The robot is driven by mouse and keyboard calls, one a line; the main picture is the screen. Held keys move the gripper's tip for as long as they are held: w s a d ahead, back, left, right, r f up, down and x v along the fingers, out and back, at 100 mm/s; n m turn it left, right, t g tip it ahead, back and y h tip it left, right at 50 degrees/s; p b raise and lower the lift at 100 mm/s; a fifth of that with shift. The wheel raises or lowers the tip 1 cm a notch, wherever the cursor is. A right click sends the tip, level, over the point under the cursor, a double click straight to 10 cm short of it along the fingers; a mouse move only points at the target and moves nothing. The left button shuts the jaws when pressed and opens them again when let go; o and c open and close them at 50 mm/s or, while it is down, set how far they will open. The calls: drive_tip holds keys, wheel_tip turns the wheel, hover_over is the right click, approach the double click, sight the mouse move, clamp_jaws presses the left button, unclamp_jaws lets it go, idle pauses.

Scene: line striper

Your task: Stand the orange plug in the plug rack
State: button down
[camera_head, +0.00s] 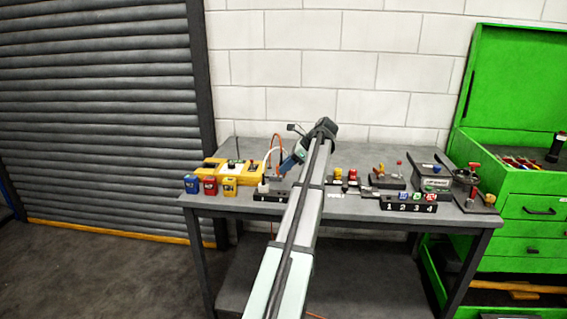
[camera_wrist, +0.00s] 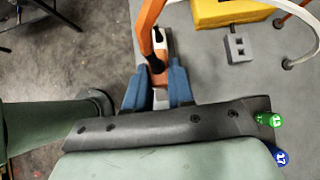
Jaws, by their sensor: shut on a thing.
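My gripper (camera_wrist: 158,88) has blue fingers and is shut on the orange plug (camera_wrist: 157,75), which has white and black parts. An orange cable (camera_wrist: 148,22) arcs up from it. In the head view my gripper (camera_head: 283,171) is over the left part of the workbench; the plug is too small to make out there. I cannot tell for sure which block is the plug rack; a dark block (camera_head: 268,198) at the bench front is partly behind my arm.
A yellow unit (camera_head: 212,168) stands on the workbench (camera_head: 345,214) at left, with blue, red and yellow boxes (camera_head: 210,187) before it. A white cable (camera_wrist: 301,22) arches nearby. A rack numbered 1 to 4 (camera_head: 409,208) and small tools stand right. A green cabinet (camera_head: 520,75) is beyond.

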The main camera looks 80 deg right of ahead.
drive_tip(key=shift+f, duration=2.85)
drive_tip(key=shift+f, duration=1.4)
idle(0.3)
drive_tip(key=c, duration=0.6)
unclamp_jaws()
drive_tip(key=shift+o, duration=0.2)
drive_tip(key=shift+s+r, duration=0.1)
drive_tip(key=shift+s, duration=0.05)
drive_tip(key=v, duration=0.6)
drive_tip(key=shift+s+r, duration=0.25)
idle(1.0)
